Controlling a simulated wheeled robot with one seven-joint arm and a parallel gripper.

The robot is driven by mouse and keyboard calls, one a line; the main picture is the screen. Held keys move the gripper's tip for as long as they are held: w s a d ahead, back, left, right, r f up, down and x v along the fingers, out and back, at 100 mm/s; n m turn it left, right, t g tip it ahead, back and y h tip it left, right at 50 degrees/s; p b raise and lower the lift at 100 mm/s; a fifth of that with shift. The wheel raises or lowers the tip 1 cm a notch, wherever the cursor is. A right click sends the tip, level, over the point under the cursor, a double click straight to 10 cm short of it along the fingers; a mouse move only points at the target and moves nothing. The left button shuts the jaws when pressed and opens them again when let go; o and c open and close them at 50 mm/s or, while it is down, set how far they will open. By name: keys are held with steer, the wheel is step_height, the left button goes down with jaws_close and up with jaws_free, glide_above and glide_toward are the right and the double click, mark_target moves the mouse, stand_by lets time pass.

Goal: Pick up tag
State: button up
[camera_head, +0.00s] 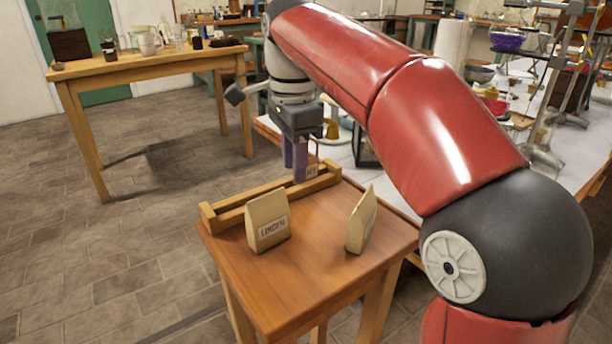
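A small tan piece that looks like the tag (312,171) shows at the right end of a low wooden rack (232,214) on the small wooden table. It is close beside my fingers, and a thin line rises above it. My gripper (297,178) points down over the rack's right part, with its purple fingers close together. The fingertips are at or just above the rack. I cannot tell whether the fingers hold the tag or only stand beside it.
A paper packet with a printed label (268,221) and a second packet (361,220) stand on the small table (305,265), in front of the rack. A cluttered white bench (398,188) lies behind it to the right. A wooden table (150,65) stands at the back left.

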steer(key=shift+c, duration=0.4)
jaws_close()
step_height(320, 180, up, 10)
steer(key=p, duration=0.4)
